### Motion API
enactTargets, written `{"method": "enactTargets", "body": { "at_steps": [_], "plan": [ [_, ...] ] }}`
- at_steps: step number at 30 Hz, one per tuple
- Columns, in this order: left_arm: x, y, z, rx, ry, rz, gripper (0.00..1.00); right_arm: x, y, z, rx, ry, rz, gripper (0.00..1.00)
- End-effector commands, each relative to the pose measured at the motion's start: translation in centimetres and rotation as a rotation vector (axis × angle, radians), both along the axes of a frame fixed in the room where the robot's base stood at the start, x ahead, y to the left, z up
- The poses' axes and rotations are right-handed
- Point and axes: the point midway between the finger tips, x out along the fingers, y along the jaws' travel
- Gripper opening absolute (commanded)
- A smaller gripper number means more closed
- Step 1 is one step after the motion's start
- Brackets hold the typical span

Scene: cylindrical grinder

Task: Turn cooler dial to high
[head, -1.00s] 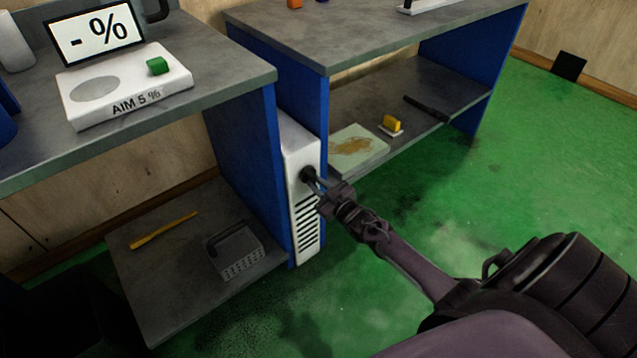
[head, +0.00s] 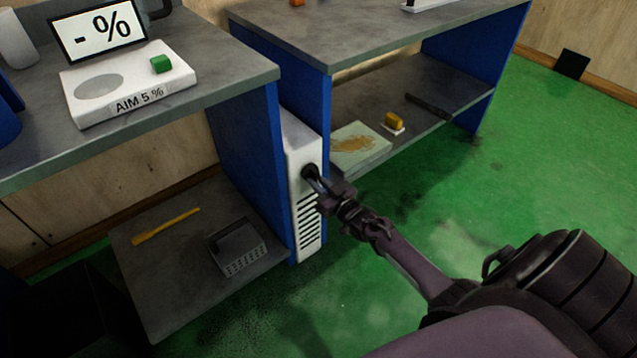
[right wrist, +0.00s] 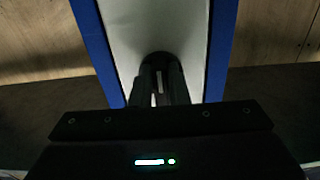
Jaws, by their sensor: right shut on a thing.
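The cooler (head: 307,224) is a narrow white box with dark vent slots, standing between two blue-sided benches. Its black round dial (head: 309,171) is on the upper front face. My right gripper (head: 313,176) is at the dial with its fingers shut on it. In the right wrist view, the gripper fingers (right wrist: 160,88) reach to the dark dial (right wrist: 160,60) against the white cooler front (right wrist: 150,25). The fingers hide most of the dial, and I cannot read its setting. My left gripper is not in view.
The left bench (head: 215,88) holds a white scale (head: 130,88) and its display (head: 98,32). The right bench (head: 370,32) has a low shelf. Green floor (head: 560,150) is open at right.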

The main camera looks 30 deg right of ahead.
Motion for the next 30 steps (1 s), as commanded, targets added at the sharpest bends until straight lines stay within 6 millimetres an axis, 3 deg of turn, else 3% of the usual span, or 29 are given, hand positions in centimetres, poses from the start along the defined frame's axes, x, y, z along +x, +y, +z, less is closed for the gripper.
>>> {"method": "enactTargets", "body": {
  "at_steps": [2,3,7,17,30],
  "plan": [
    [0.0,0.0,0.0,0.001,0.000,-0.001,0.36,-0.1,0.0,-0.2,0.003,0.004,0.000,0.00],
    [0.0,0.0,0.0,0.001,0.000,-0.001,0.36,-0.1,0.0,-0.2,0.003,0.004,0.000,0.18],
    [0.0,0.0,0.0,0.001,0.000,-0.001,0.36,-0.1,0.0,-0.1,0.002,0.003,0.000,0.35],
    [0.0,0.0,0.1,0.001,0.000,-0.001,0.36,-0.3,0.0,0.0,0.000,0.001,0.000,0.36],
    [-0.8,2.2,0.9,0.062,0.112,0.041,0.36,-6.8,-0.5,0.0,0.001,0.003,0.000,0.36]
  ]
}}
